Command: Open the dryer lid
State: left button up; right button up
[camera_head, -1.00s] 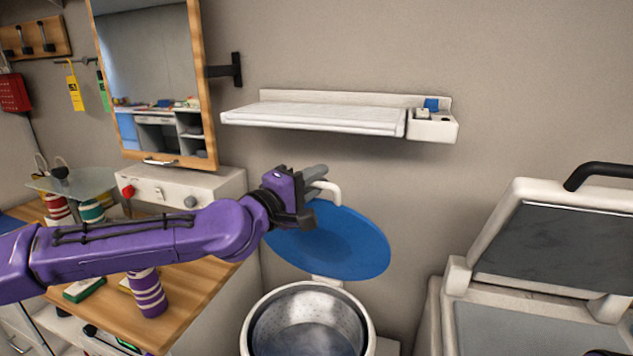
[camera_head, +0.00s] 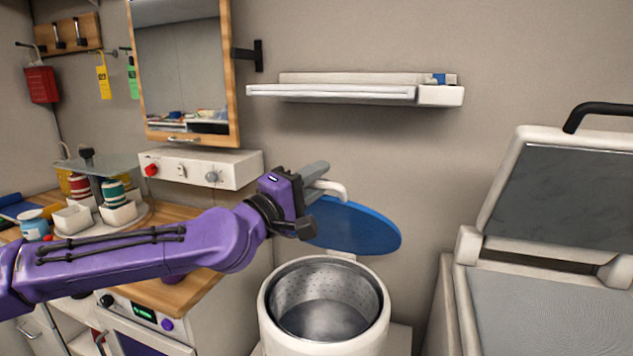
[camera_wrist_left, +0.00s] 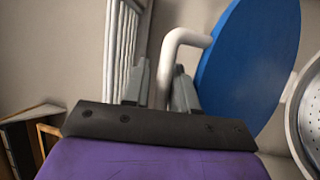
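The dryer is a white round drum (camera_head: 325,336) with a perforated metal tub (camera_head: 322,318); the tub also shows at the right edge of the left wrist view (camera_wrist_left: 308,115). Its blue round lid (camera_head: 355,228) stands raised and tilted behind the open tub, and fills the upper right of the left wrist view (camera_wrist_left: 250,65). A white bent handle (camera_wrist_left: 180,38) sticks out from the lid. My left gripper (camera_head: 318,181) is at this handle. Its fingers are apart, with the handle between them, nearer the right finger in the wrist view. My right gripper is not in view.
A white wall shelf (camera_head: 335,93) hangs above the dryer. A white machine with a raised dark-panelled lid (camera_head: 570,195) stands at the right.

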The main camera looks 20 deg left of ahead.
pick_arm(q)
jog(key=shift+w, duration=0.1)
jog(key=v, duration=1)
jog(key=shift+s+p, duration=0.25)
jog(key=shift+p, duration=0.05)
jog(key=shift+f, duration=0.1)
